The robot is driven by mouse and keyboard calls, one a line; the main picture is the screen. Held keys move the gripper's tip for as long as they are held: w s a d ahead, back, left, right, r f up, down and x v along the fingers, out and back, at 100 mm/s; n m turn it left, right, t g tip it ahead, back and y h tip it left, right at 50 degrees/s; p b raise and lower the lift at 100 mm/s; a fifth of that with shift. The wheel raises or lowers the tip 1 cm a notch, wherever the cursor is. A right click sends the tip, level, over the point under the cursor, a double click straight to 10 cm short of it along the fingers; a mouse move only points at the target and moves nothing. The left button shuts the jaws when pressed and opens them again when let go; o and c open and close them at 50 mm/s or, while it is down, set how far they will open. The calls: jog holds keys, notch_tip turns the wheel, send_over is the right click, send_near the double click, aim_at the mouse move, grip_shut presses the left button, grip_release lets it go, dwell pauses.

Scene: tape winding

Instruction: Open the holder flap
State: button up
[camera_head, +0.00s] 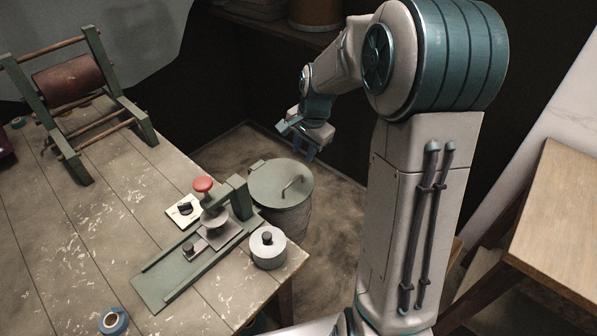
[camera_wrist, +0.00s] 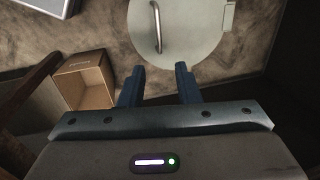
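A green tape-winding holder (camera_head: 162,284) stands on the wooden table in the head view, with a long base plate, a green upright (camera_head: 241,197) and a red knob (camera_head: 203,184) over a round metal part (camera_head: 214,222). I cannot tell for certain which part is the flap or whether it is open. My gripper (camera_head: 308,152) hangs beyond the table's right edge, above and behind the lidded bin, clear of the holder. In the wrist view its two blue fingers (camera_wrist: 159,70) are spread apart with nothing between them. The holder is not recognisable there.
A lidded bin (camera_head: 264,190) with a bar handle stands beside the table; its lid (camera_wrist: 190,35) also shows in the wrist view. A grey canister (camera_head: 269,252), dial plate (camera_head: 177,212), blue tape roll (camera_head: 114,320) and roller frame (camera_head: 135,122) stand on the table. A cardboard box (camera_wrist: 88,68) lies below.

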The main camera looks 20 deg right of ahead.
send_over(298, 187)
notch_tip(298, 187, down, 10)
jog(key=shift+f, duration=0.1)
grip_shut()
